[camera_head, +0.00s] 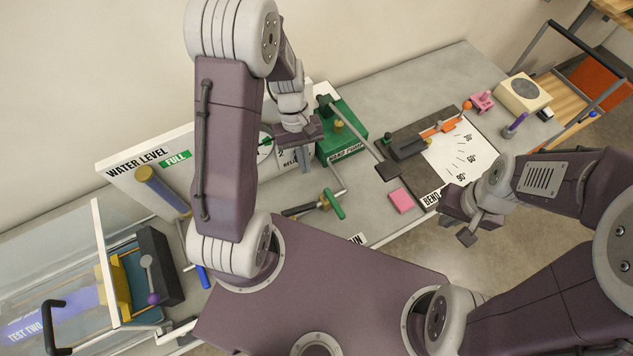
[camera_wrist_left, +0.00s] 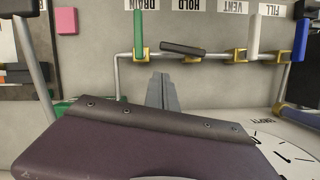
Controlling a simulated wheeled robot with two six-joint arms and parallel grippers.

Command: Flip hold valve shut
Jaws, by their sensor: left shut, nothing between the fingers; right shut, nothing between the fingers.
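The hold valve's dark handle (camera_wrist_left: 183,48) lies nearly along the pipe, slightly tilted, below the upside-down HOLD label (camera_wrist_left: 190,4) in the left wrist view. In the head view the dark handle (camera_head: 298,210) shows just right of my left arm. My left gripper (camera_head: 307,165) is shut and empty, above and behind the valve row. In the wrist view its closed fingers (camera_wrist_left: 162,92) point toward the pipe, apart from the dark handle. My right gripper (camera_head: 467,238) is shut and empty at the bench's front right, far from the valve.
The green drain handle (camera_wrist_left: 138,25), white vent handle (camera_wrist_left: 253,30) and blue fill handle (camera_wrist_left: 300,38) stand across the pipe. A green box (camera_head: 342,130), pink block (camera_head: 401,200) and bend plate (camera_head: 462,150) lie to the right. My left arm hides part of the bench.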

